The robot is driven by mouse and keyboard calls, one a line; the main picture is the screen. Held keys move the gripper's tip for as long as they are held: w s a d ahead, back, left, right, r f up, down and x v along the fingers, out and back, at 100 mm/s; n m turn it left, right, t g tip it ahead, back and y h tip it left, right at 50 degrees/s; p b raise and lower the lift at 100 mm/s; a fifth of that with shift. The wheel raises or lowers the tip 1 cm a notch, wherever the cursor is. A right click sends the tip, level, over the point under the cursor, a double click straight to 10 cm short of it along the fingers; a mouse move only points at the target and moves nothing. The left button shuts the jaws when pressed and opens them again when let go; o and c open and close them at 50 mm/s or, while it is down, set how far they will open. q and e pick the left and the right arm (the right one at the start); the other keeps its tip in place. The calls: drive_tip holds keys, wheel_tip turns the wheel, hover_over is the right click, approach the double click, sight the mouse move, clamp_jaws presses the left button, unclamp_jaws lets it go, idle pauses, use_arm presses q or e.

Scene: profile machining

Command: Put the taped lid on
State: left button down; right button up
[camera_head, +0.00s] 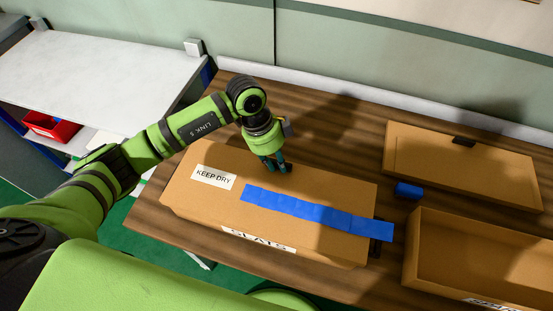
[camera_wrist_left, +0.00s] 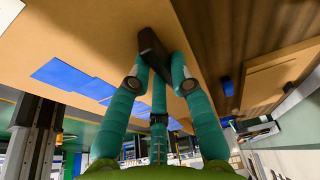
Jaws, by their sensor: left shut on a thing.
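The taped lid (camera_head: 300,180) is a brown cardboard panel with a KEEP DRY label and a long blue tape strip (camera_head: 305,211). The strip's end sticks out past the lid's right edge. The lid lies over a carton whose front label (camera_head: 258,241) reads SLATS; I cannot tell whether it is fully seated. My left gripper (camera_head: 277,166) is at the lid's far edge. In the left wrist view its teal fingers are shut on a dark tab (camera_wrist_left: 152,48) on the lid (camera_wrist_left: 100,25). My right gripper is not in view.
An open, empty carton (camera_head: 415,245) stands at the right, with another lid (camera_head: 425,160) with a dark tab behind it. A blue roll (camera_head: 408,190) sits between. A dark object (camera_head: 381,245) is beside the taped box. A white bench with a red bin (camera_head: 50,127) is at left.

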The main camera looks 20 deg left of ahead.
use_arm(q)
drive_tip(key=shift+f+b, duration=0.85)
drive_tip(key=shift+f, duration=0.65)
drive_tip(key=c, duration=1)
unclamp_jaws()
drive_tip(key=shift+c, duration=0.2)
drive_tip(key=shift+r, duration=0.1)
drive_tip(key=v, duration=1.2)
drive_tip(key=shift+s, duration=0.1)
